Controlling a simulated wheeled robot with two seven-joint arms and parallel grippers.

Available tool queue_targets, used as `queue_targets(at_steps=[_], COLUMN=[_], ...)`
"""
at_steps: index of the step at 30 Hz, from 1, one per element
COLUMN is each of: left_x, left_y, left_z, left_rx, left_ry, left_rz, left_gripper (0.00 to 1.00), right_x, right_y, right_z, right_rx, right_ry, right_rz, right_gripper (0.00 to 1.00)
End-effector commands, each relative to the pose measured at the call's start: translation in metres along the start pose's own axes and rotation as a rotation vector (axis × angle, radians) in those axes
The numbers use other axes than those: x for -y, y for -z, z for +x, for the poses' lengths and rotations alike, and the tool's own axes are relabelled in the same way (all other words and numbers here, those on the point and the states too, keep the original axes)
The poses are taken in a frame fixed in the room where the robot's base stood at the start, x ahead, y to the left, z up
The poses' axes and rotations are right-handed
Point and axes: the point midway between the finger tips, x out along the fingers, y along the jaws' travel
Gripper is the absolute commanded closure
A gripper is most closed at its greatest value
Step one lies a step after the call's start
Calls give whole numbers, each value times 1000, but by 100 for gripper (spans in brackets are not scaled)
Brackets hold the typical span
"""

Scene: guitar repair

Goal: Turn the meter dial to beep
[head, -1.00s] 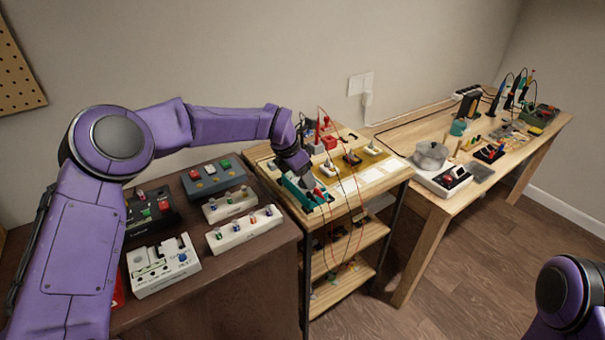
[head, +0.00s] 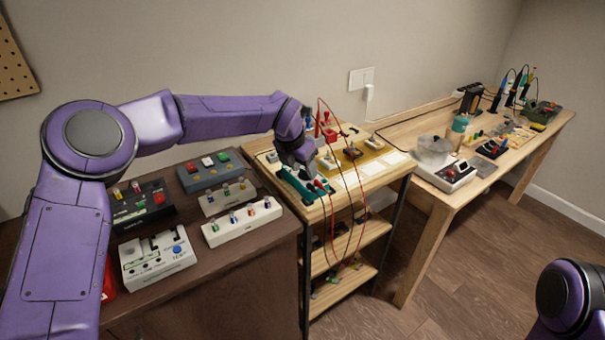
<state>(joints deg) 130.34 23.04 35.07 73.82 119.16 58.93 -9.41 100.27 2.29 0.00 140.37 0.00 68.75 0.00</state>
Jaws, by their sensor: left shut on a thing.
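The meter (head: 302,185) is a teal-green box lying near the front left of the wooden shelf cart's top (head: 345,205). Red and black leads run from its right end. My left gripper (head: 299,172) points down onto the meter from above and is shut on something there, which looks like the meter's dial. The fingers and wrist hide the dial, so its setting cannot be read. Of my right arm, only a purple joint shows at the lower right edge; its gripper is out of the picture.
Red and black leads (head: 352,235) hang in loops over the cart's front. A red clip stand (head: 327,132) is behind the meter. Several small switch boxes stand on the dark cabinet at left, including a white tester (head: 157,258). A workbench (head: 440,205) holds tools at right.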

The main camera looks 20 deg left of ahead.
Motion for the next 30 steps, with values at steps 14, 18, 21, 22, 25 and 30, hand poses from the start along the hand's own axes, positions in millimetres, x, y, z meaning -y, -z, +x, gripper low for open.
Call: queue_targets(at_steps=[14, 18, 21, 22, 25, 30], left_x=[6, 7, 8, 8, 9, 9], left_y=[1, 1, 0, 0, -1, -2], left_z=[6, 5, 5, 5, 5, 5], left_rx=[-5, -6, -6, -6, -6, -7], left_ry=[-174, -222, -252, -261, -287, -319], left_rz=[-414, -529, -603, -623, -684, -762], left_gripper=[83, 83, 83, 83, 83, 83], right_x=[3, 4, 4, 4, 4, 4], right_y=[-15, -17, -18, -18, -18, -18], right_z=[37, 41, 42, 43, 44, 45], right_rx=[0, 0, 0, 0, 0, 0], right_ry=[0, 0, 0, 0, 0, 0], right_rz=[0, 0, 0, 0, 0, 0], right_gripper=[57, 57, 57, 57, 57, 57])
